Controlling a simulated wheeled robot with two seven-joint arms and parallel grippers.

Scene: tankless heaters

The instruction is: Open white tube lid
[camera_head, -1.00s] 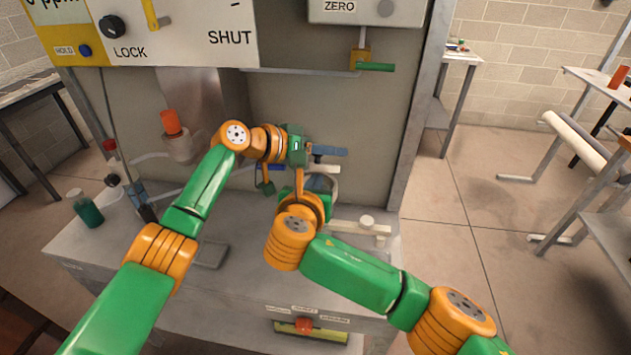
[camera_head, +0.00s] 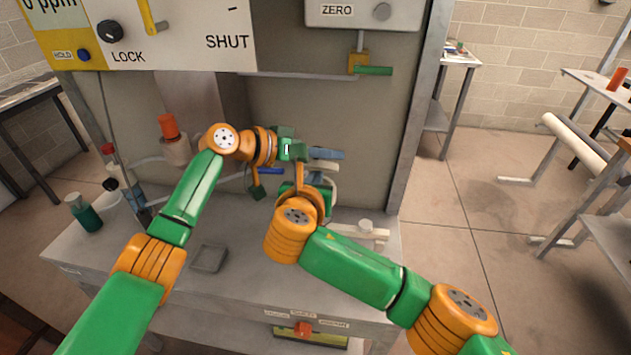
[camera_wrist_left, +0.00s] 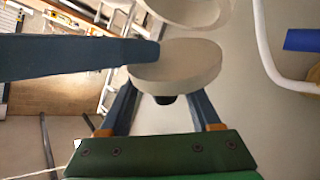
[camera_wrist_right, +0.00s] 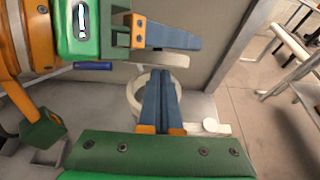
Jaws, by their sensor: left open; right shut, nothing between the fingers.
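The white tube's lid (camera_wrist_left: 175,68) is a pale disc with a small dark knob in the left wrist view, and the tube's pale rim (camera_wrist_left: 195,10) shows above it. In the right wrist view the lid (camera_wrist_right: 168,59) sits over the back of the round tube mouth (camera_wrist_right: 133,92), tilted away from it. My left gripper (camera_head: 326,153) is open just above the lid, fingers on either side of its knob. My right gripper (camera_wrist_right: 162,78) is shut and empty, its fingertips by the lid's edge. Whether either gripper touches the lid is unclear.
A pale bar with a knob (camera_head: 366,228) lies right of the tube. A blue handle (camera_head: 271,171) is close on the left. The cabinet back wall (camera_head: 345,105) is behind. A green bottle (camera_head: 85,214) and a grey pad (camera_head: 209,258) are on the left counter.

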